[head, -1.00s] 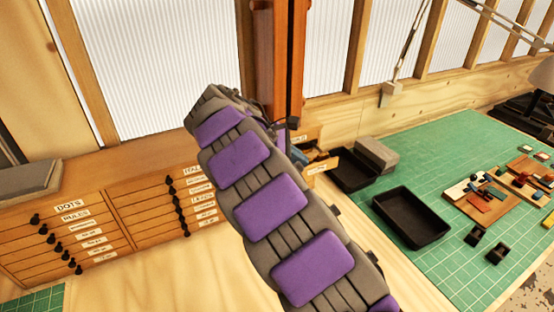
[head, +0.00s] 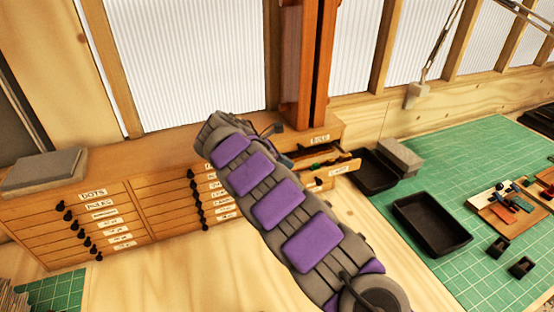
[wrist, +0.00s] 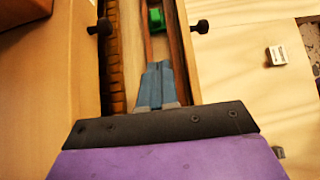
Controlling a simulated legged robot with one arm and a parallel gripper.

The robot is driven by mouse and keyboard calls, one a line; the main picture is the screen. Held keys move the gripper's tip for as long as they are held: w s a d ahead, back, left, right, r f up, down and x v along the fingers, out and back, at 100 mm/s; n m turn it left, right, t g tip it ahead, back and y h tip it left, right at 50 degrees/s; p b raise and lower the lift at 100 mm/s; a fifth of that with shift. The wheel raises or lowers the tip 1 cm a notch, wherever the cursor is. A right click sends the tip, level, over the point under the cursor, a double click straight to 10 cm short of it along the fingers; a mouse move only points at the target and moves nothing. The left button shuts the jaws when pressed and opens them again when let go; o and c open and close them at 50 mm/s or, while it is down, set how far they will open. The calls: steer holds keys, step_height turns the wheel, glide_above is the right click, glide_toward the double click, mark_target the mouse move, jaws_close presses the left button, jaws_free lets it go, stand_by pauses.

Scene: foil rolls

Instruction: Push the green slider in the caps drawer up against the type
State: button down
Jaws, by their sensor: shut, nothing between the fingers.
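The green slider (wrist: 156,18) sits in a narrow wooden channel of an open drawer (wrist: 183,45), near the top of the wrist view. My gripper (wrist: 160,66) has its blue-grey fingers shut and empty, pointing along the channel. Its tips are below the slider in the picture, with a visible gap. A row of brown pieces, possibly the type (wrist: 113,75), lies along the left side of the drawer. In the head view, the open drawer (head: 345,166) sticks out at the cabinet's right end. My arm hides most of my gripper there.
Dark knobs (wrist: 200,26) stand beside the drawer. The cabinet (head: 150,200) has other closed, labelled drawers. A small pale block (wrist: 277,55) lies on the wooden bench.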

mark_target(312, 167)
steer(key=x, duration=0.3)
steer(key=shift+d+f, duration=0.2)
steer(key=shift+d, duration=0.05)
steer(key=d, duration=0.1)
steer(key=w+d, duration=0.1)
steer(key=d, duration=0.1)
steer(key=shift+f+b, duration=0.1)
steer(key=shift+b, duration=0.25)
steer(key=shift+w+d, duration=0.2)
steer(key=shift+d, duration=0.25)
